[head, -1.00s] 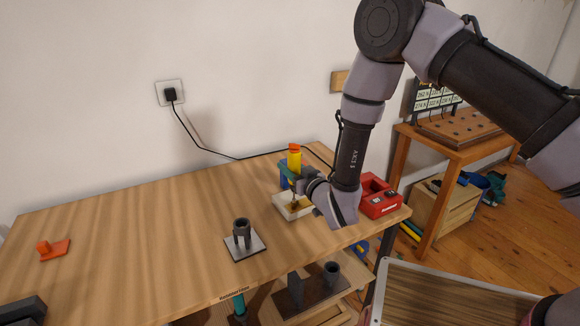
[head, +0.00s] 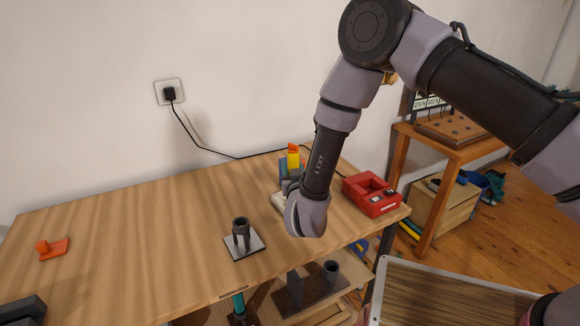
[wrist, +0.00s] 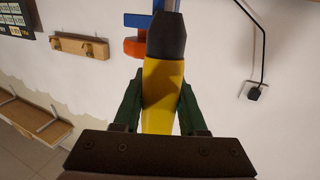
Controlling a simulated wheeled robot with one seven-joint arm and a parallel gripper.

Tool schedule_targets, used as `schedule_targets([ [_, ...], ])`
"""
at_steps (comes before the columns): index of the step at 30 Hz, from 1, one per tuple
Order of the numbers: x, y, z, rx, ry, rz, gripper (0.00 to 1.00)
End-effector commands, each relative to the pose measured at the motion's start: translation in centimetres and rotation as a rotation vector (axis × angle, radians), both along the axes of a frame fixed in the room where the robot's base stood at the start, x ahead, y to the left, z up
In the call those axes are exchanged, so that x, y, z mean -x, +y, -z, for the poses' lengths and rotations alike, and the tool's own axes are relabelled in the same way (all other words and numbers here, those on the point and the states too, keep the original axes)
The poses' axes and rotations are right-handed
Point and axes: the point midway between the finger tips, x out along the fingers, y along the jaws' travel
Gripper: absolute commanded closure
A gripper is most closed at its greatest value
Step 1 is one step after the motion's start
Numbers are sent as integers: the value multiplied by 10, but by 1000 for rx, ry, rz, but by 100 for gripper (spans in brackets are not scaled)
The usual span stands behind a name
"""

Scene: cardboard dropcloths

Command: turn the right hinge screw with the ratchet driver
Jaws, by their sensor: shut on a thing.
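The ratchet driver (head: 293,161) stands upright near the back right of the table, its yellow handle showing with orange at the top. My gripper (wrist: 160,100) is shut on the driver; its green fingers press the yellow handle from both sides in the wrist view. The handle's dark end points away from the palm there. A pale block (head: 277,201) lies below the driver, mostly hidden by my wrist. The hinge, its right screw and the driver's tip are hidden, so I cannot tell whether tip and screw touch.
A red case (head: 371,196) sits at the table's right end. A grey plate with a dark upright holder (head: 241,240) stands in front, left of my wrist. An orange piece (head: 53,249) lies far left. A black cord runs along the wall behind. The table's left middle is clear.

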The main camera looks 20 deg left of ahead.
Motion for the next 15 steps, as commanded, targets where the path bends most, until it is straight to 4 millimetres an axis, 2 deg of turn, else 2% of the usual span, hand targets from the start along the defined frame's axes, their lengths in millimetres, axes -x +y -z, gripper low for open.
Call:
schedule_targets([
  [1,3,-2,6,6,10,46,100],
  [15,-3,-12,5,2,6,561,100],
])
